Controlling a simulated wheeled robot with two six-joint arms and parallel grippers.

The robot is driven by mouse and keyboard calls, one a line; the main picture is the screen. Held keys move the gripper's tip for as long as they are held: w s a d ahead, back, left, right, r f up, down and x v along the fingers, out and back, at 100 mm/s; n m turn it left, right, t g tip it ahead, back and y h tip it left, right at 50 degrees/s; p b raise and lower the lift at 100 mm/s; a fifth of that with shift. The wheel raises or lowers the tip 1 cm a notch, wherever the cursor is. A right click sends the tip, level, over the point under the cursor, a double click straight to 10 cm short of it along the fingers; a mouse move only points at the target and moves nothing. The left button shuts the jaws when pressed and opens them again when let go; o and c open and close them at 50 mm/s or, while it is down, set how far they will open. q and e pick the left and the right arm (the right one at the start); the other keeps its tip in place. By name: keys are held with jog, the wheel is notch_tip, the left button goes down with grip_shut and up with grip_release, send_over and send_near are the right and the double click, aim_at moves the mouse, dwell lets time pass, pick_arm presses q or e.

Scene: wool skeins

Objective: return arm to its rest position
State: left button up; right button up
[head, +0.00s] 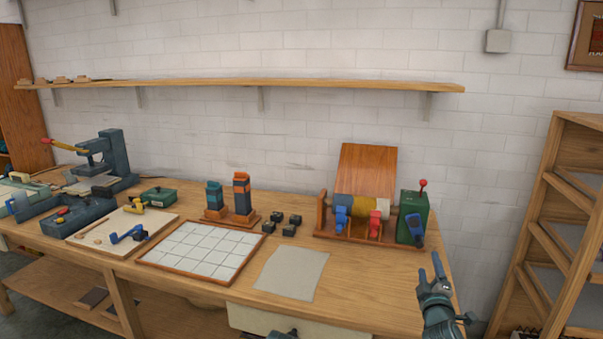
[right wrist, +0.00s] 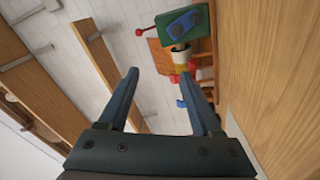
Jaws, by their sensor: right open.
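My right gripper (head: 430,267) is at the right end of the workbench (head: 375,280) in the head view, its fingers pointing up. Its two fingers stand apart with nothing between them, as the right wrist view also shows (right wrist: 161,76). It is apart from the wooden holder with coloured rolls (head: 374,208) and the green box with a red lever (head: 412,217), which are behind it and to its left. In the right wrist view the green box (right wrist: 204,22) appears beyond the fingertips.
A wooden rack (head: 560,220) stands at the right. A white-tiled tray (head: 143,260), a grey sheet (head: 291,273), several dark blocks (head: 289,231) and two bench devices (head: 241,196) are on the bench. A wall shelf (head: 250,84) runs above. Bare bench lies right of the sheet.

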jog(key=a+n+y, duration=0.9)
jog(key=a+n, duration=0.6)
jog(key=n, duration=0.8)
jog(key=s+a+f+n+g+y, duration=0.35)
jog(key=a+f+n+g, duration=0.45)
jog(key=n, duration=0.9)
jog(key=s+f+n+g+h, duration=0.3)
jog(key=s+f+n+g, duration=0.25)
jog(key=f+n, duration=0.55)
jog(key=s+d+f+n+g+h, duration=0.4)
jog(key=s+d+n+h, duration=0.25)
jog(key=s+n, duration=0.3)
jog(key=s+a+r+n+p, duration=0.2)
jog(key=a+r+p, duration=0.3)
jog(key=r+p, duration=0.1)
jog(key=s+a+r+n+p, duration=0.2)
jog(key=s+a+r+p, duration=0.1)
jog(key=a+r+p, duration=0.2)
notch_tip(320, 180, up, 2)
jog(key=shift+a+r+g+p, duration=0.25)
jog(key=shift+a+g+p, duration=0.1)
jog(key=shift+p, duration=0.7)
